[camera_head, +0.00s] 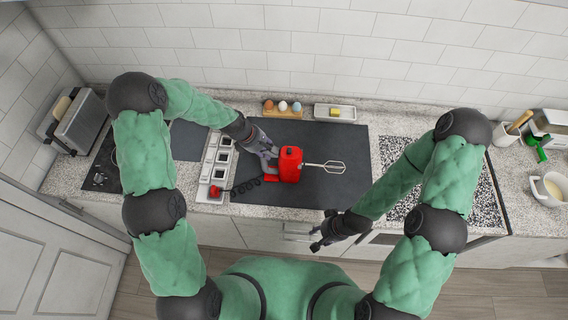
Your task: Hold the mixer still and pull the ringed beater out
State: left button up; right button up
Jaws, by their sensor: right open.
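A red hand mixer (290,165) sits on the dark mat on the counter. A metal wire beater (334,167) sticks out of it to the right, its shaft still at the mixer body. I cannot make out a ring on it at this size. My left gripper (270,154) is at the mixer's left side, touching or very close; whether its fingers are closed on the mixer is hidden. My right gripper (316,238) is open and empty, in front of the counter edge, below and apart from the beater.
The dark mat (340,135) is mostly clear. A black coiled cord (240,188) runs left towards a white compartment tray (206,190). An egg holder (283,113) and a butter dish (335,112) stand behind. A toaster (75,120) is far left, a white bowl (548,188) far right.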

jog(key=shift+s, duration=0.1)
dwell(0.8)
dwell(0.8)
jog(key=o, duration=0.8)
jog(key=shift+o, duration=0.2)
jog(key=m+t+h, duration=0.4)
jog(key=m, duration=1.2)
send_near(338, 170)
jog(key=x, duration=1)
jog(key=shift+a, duration=0.1)
